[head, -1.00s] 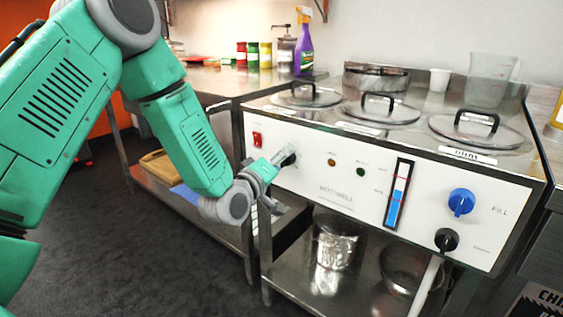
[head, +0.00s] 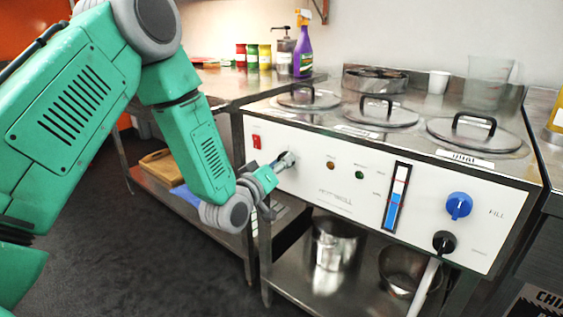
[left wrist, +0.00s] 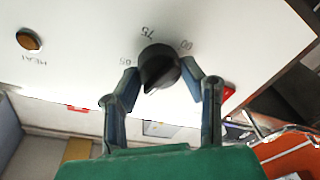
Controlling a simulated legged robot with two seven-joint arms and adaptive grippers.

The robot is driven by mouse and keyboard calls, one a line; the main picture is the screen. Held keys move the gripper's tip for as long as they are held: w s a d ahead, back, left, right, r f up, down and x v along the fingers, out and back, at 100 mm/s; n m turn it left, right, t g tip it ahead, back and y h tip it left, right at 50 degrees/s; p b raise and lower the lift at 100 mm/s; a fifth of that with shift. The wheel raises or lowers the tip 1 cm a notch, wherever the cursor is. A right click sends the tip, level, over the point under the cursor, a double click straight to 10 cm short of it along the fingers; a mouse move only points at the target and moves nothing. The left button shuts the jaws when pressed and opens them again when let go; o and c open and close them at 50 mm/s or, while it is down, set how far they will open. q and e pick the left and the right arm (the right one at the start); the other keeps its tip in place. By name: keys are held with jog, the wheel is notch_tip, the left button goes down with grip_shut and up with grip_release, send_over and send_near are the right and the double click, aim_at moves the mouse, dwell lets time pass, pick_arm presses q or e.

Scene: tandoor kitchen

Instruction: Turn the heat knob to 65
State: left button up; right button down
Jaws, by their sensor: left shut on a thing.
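The heat knob (left wrist: 158,68) is black and round and sits on the white front panel in the left wrist view. The printed marks 65, 75 and what looks like 90 stand around it. A raised ridge shows on its face, but I cannot tell exactly which mark it points to. My left gripper (left wrist: 160,78) is shut on the knob, with one finger on each side of it. In the head view, my left gripper (head: 281,163) reaches the panel's left part and mostly hides the knob. My right gripper is not in view.
The white panel (head: 330,195) also carries a red switch (head: 257,141), two small lamps, a level gauge (head: 397,196), a blue knob (head: 459,205) and a black valve (head: 444,242). Lidded wells top the unit. A pot (head: 333,243) stands on the shelf below.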

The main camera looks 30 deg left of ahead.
pick_arm(q)
jog(key=shift+s+f+m+t+h+p, duration=0.1)
jog(key=shift+m+h+p, duration=0.2)
jog(key=shift+m, duration=1.5)
jog(key=shift+w+f+m+t+h+p, duration=0.1)
jog(key=shift+m+h+p, duration=0.2)
jog(key=shift+m, duration=1.5)
jog(key=shift+s+f+m+t+h+p, duration=0.1)
jog(key=shift+m+h+p, duration=0.15)
jog(key=shift+m, duration=1.55)
jog(key=o, duration=1)
jog(key=shift+o, duration=0.7)
jog(key=shift+r, duration=0.1)
jog(key=s+f, duration=0.1)
jog(key=s, duration=1)
jog(key=shift+s+a+f, duration=0.25)
jog(key=shift+s+f, duration=0.05)
jog(key=shift+s, duration=0.1)
